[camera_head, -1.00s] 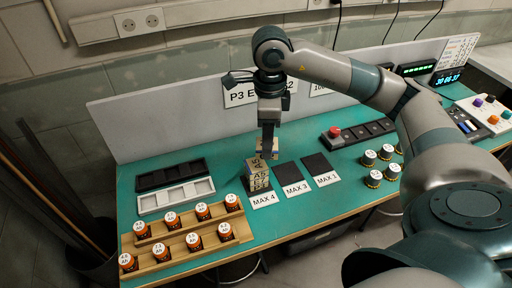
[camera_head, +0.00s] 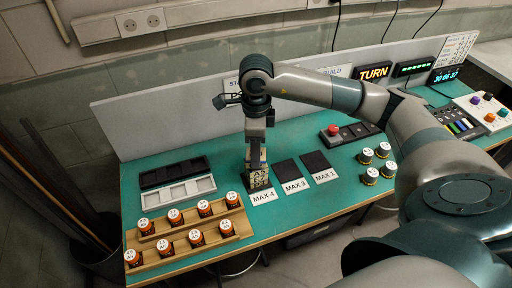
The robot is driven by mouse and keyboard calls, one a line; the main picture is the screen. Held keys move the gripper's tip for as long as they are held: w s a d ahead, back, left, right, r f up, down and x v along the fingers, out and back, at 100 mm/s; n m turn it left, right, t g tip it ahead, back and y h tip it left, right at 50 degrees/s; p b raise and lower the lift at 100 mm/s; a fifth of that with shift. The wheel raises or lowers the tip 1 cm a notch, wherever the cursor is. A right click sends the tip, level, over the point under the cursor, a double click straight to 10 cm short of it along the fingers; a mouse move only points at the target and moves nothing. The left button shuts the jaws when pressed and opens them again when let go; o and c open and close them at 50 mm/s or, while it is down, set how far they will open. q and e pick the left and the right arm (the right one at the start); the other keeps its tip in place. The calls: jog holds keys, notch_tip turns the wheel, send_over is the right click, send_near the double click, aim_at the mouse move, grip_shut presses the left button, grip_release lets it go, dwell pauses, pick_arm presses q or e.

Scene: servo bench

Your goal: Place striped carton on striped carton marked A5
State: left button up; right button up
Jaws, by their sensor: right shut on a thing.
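My right gripper (camera_head: 256,158) reaches down from above at the middle of the bench. It is shut on a striped carton (camera_head: 263,157), mostly hidden behind the finger. The striped carton marked A5 (camera_head: 259,175) is directly below, top of a small stack on the dark pad labelled MAX 4. The held carton is over the A5 carton; I cannot tell whether they touch. My left gripper is not in view.
Empty dark pads MAX 3 (camera_head: 288,170) and MAX 1 (camera_head: 316,161) lie to the right. Black (camera_head: 174,172) and white (camera_head: 177,194) trays lie left, above a wooden rack (camera_head: 190,247) of orange jars. Several dark jars (camera_head: 371,176) stand right. A panel (camera_head: 150,131) runs behind.

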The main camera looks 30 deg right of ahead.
jog(key=shift+f, duration=0.2)
jog(key=shift+f, duration=0.1)
jog(key=o, duration=1.1)
jog(key=shift+o, duration=0.2)
jog(key=shift+r, duration=0.2)
